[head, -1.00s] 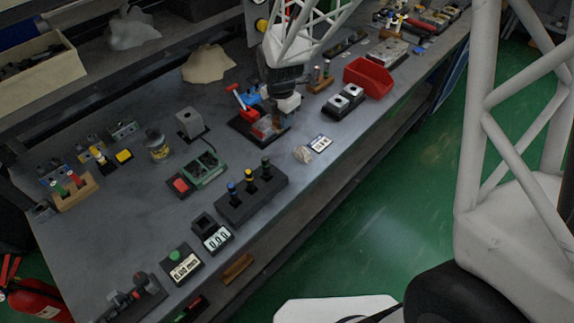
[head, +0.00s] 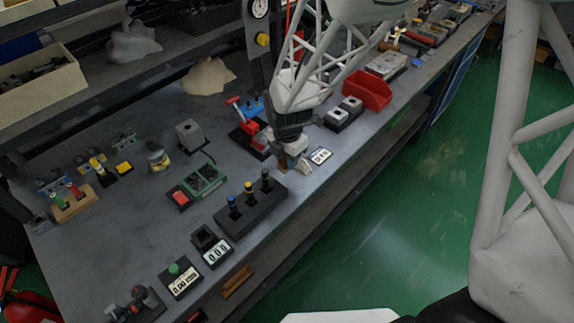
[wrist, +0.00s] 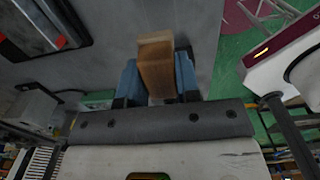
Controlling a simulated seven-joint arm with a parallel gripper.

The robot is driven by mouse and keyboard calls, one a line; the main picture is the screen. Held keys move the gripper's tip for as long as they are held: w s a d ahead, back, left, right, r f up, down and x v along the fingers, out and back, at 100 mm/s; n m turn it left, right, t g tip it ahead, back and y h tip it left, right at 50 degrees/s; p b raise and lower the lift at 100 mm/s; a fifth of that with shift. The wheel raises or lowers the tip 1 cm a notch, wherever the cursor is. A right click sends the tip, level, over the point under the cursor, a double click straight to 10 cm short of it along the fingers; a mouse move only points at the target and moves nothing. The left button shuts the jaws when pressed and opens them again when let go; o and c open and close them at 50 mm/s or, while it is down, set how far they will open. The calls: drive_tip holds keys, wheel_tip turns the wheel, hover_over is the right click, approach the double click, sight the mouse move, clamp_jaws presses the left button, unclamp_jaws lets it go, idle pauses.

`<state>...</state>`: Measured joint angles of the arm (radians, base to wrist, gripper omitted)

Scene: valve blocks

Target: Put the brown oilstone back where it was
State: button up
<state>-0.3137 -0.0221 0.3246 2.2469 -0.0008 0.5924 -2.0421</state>
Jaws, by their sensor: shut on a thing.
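The brown oilstone (wrist: 156,66) is a block between the two blue-lined fingers of my gripper (wrist: 157,82) in the wrist view. My gripper is shut on it, and its free end sticks out past the fingertips. In the head view my gripper (head: 284,157) points down over the bench, between the black block with several coloured knobs and the white label card. The oilstone's brown end (head: 283,165) shows just below the fingers there. I cannot tell whether it touches the bench.
The black knob block (head: 250,208) stands left of my gripper and the label card (head: 320,155) right of it. A small pale piece (head: 302,164) lies close by. A red bin (head: 367,91) stands further right.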

sight(287, 180)
drive_tip(key=shift+f, duration=1.4)
drive_tip(key=shift+f, duration=1.75)
drive_tip(key=shift+f, duration=0.15)
drive_tip(key=o, duration=0.8)
drive_tip(key=shift+o, duration=0.2)
drive_tip(key=shift+r, duration=6.15)
